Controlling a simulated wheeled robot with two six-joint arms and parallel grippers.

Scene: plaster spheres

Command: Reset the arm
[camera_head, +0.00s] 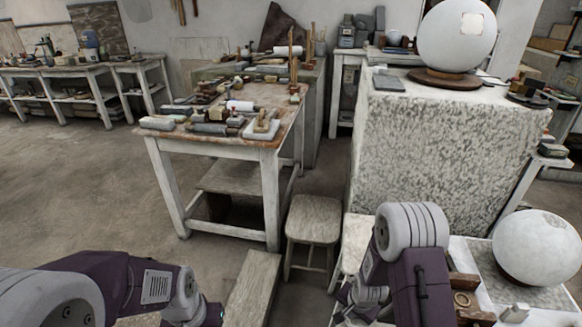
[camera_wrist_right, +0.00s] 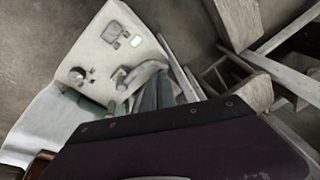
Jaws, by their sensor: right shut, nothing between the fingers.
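My right arm comes in at the lower right of the head view, over the edge of a white worktop (camera_head: 555,316). Its grey and purple links mostly hide the right gripper there. In the right wrist view the right gripper (camera_wrist_right: 164,92) is shut, with nothing between its fingers. It points toward a pale panel (camera_wrist_right: 100,50) with a knob and a small green display. My left arm enters at the lower left of the head view, and its gripper is out of the frame.
A plaster sphere (camera_head: 538,247) rests on the worktop beside my right arm. A larger sphere (camera_head: 457,36) stands on a rough block (camera_head: 440,140). A stool (camera_head: 314,218) and a tool-covered table (camera_head: 220,150) stand ahead. The floor at left is clear.

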